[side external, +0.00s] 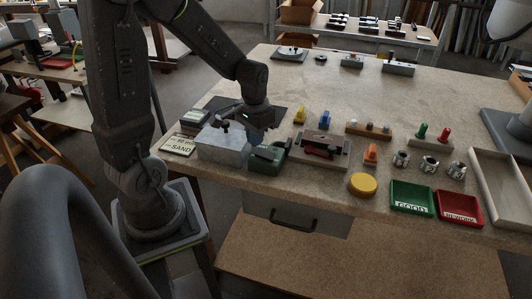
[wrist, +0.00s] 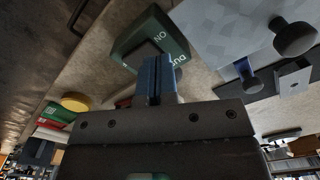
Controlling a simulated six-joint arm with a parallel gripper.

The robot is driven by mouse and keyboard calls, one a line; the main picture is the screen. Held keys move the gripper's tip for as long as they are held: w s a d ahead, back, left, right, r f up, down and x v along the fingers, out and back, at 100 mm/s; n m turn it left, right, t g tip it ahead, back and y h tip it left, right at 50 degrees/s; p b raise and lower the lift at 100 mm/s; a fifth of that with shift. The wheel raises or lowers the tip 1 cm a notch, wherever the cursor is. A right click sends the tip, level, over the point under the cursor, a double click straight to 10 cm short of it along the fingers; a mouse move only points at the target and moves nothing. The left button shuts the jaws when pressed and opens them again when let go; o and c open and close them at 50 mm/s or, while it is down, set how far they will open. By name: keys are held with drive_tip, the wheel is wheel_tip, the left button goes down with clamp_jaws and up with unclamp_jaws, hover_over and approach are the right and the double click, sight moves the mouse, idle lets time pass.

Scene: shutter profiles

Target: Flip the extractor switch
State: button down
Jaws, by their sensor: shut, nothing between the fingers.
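A green switch box (side external: 268,160) stands near the table's left front edge. In the wrist view the green box (wrist: 150,30) carries partly hidden white lettering and a small grey block on its face. A grey metal box (side external: 225,146) stands directly left of it; the metal box (wrist: 225,28) shows dark round knobs in the wrist view. Contact cannot be told.
A "SAND" sign (side external: 179,145) lies left of the metal box. A fixture with a red part (side external: 318,150) and an orange piece (side external: 371,154) stand to the right. A yellow disc (side external: 362,184), a green tray (side external: 411,197) and a red tray (side external: 459,207) lie along the front.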

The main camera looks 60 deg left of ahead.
drive_tip(key=shift+f, duration=1.4)
idle(0.5)
drive_tip(key=shift+r, duration=0.1)
wheel_tip(320, 180, up, 7)
idle(0.8)
drive_tip(key=s+d+r+m+t, duration=0.3)
drive_tip(key=s+d+r+t, duration=0.2)
drive_tip(key=d, duration=0.8)
drive_tip(key=s+r, duration=0.3)
drive_tip(key=r, duration=0.2)
drive_tip(key=shift+d+r+t, duration=0.3)
drive_tip(key=shift+d, duration=0.05)
